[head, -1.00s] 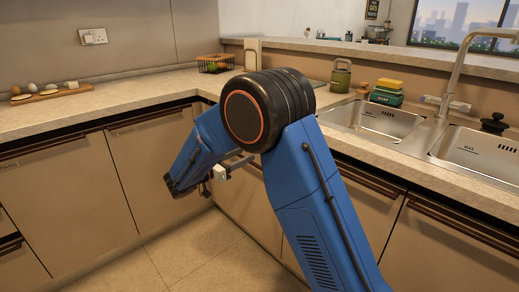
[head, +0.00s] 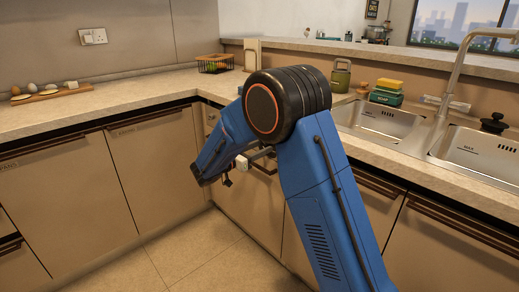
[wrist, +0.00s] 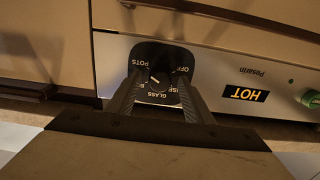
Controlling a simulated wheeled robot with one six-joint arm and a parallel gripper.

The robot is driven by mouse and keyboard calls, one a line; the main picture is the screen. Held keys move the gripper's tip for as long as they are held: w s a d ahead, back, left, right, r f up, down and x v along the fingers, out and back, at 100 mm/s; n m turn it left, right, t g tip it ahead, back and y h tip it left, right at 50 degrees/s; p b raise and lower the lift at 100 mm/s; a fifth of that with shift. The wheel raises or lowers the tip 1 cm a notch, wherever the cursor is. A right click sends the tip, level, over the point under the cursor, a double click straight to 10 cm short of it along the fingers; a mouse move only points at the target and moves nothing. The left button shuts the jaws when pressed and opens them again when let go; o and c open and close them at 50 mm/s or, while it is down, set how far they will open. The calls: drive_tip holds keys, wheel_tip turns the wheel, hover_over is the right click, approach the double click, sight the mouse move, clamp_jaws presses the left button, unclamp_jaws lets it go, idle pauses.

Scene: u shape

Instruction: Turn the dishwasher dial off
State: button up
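The dishwasher dial (wrist: 162,84) is a round dark knob on a black plate, upside down in the wrist view. Words around it include OFF, POTS and GLASS. A white pointer mark on it points toward the POTS side, away from OFF. My gripper (wrist: 158,76) has its two dark fingers apart, one on each side of the dial. I cannot tell whether they touch it. The pale dishwasher panel (wrist: 222,66) carries the dial. In the head view my arm hides the dial, and the fingers are not clear.
A counter (head: 105,107) runs above the cabinets, with a sink (head: 385,122) on the right. The floor (head: 190,255) in the corner is clear.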

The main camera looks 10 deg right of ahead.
drive_tip(key=c, duration=1)
